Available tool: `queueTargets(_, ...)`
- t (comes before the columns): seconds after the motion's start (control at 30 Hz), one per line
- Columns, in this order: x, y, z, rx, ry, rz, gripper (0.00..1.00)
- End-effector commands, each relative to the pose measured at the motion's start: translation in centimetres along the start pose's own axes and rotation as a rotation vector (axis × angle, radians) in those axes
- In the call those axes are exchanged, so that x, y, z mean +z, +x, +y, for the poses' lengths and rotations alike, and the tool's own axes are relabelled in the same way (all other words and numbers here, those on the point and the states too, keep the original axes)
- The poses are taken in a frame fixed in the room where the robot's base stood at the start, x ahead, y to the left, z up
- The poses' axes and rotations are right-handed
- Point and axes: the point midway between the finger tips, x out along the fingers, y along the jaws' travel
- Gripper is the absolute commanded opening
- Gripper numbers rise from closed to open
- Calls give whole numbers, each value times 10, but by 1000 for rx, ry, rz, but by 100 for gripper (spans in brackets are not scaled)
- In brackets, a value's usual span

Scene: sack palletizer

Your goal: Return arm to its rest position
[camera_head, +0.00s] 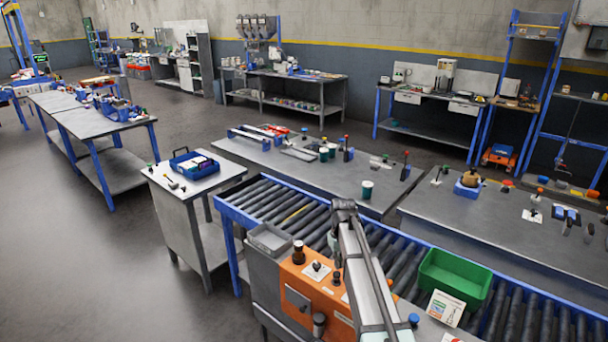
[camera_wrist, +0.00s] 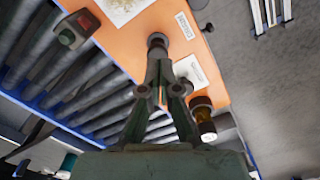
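My gripper (camera_wrist: 160,67) shows in the wrist view with its two fingers drawn close together at the tips, and it looks shut. A dark round knob (camera_wrist: 157,40) lies in line with the fingertips; I cannot tell whether they touch it. In the head view my arm reaches up from the bottom edge and bends down over the roller conveyor's near side, beside the orange panel (camera_head: 294,276). The fingertips cannot be made out there. The orange panel also shows in the wrist view (camera_wrist: 128,38) around the fingertips.
A brown bottle (camera_head: 298,253) stands on the panel close to my gripper; it also shows in the wrist view (camera_wrist: 203,113). A green bin (camera_head: 455,274) sits on the roller conveyor (camera_head: 275,205) to the right. A grey tray (camera_head: 269,239) lies left. Worktables (camera_head: 375,180) stand behind.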

Motion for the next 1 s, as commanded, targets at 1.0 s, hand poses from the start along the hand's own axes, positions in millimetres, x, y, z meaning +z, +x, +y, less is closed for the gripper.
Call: queueTargets(1.0, 324, 215, -93, -17, 281, -119, 0)
